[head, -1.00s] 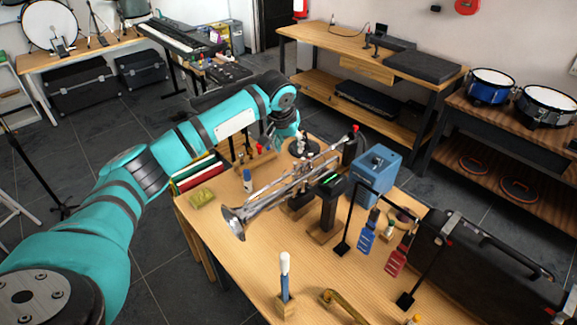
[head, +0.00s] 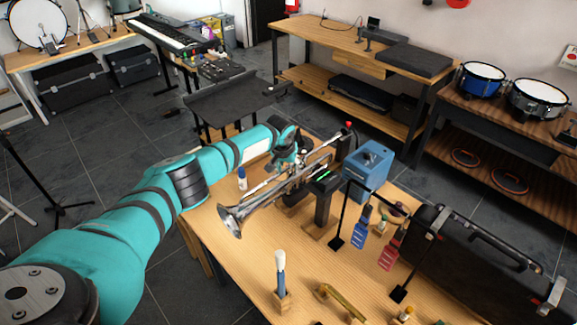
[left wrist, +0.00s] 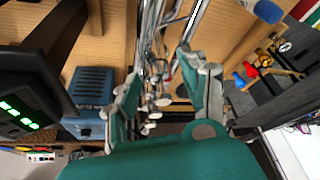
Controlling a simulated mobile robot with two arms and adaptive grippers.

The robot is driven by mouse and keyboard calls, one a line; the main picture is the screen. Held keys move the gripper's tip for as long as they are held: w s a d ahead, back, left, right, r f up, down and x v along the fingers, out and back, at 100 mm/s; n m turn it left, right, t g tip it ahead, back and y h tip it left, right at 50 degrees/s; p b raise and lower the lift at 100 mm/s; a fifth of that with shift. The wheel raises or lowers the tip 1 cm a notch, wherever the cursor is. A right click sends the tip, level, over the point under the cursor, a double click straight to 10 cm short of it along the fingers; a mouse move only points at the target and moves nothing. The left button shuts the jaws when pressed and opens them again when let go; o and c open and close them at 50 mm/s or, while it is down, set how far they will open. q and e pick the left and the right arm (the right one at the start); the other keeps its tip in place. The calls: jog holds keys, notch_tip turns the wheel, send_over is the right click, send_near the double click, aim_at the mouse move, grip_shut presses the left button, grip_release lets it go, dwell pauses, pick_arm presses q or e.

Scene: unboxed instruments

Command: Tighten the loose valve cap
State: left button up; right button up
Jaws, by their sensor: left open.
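A silver trumpet (head: 230,218) lies tilted on a black stand (head: 323,208) on the wooden table, its bell towards the front left. My left gripper (head: 301,157) is at the trumpet's valve section, coming from the left. In the left wrist view my left gripper (left wrist: 158,72) has its two teal fingers apart, with the trumpet's tubes and valves (left wrist: 155,98) showing between and beyond them. I cannot tell whether the fingers touch the trumpet. The loose valve cap cannot be singled out among the valve parts. My right gripper is in neither view.
A blue box (head: 368,168) stands just right of the trumpet. A black device with green lights (left wrist: 18,118) is close beside my gripper. A black frame holds blue (head: 360,232) and red (head: 388,252) tags. A black case (head: 460,255) fills the right side.

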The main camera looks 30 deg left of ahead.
pick_arm(q)
grip_shut()
jog(key=shift+f+m+h+b, duration=0.2)
jog(key=shift+m+h+b, duration=0.1)
jog(key=shift+m+b, duration=0.4)
jog(key=shift+a+r+m+h+b, duration=0.15)
jog(key=shift+m+h+b, duration=0.25)
jog(key=shift+m, duration=0.4)
grip_release()
jog(key=shift+r, duration=0.15)
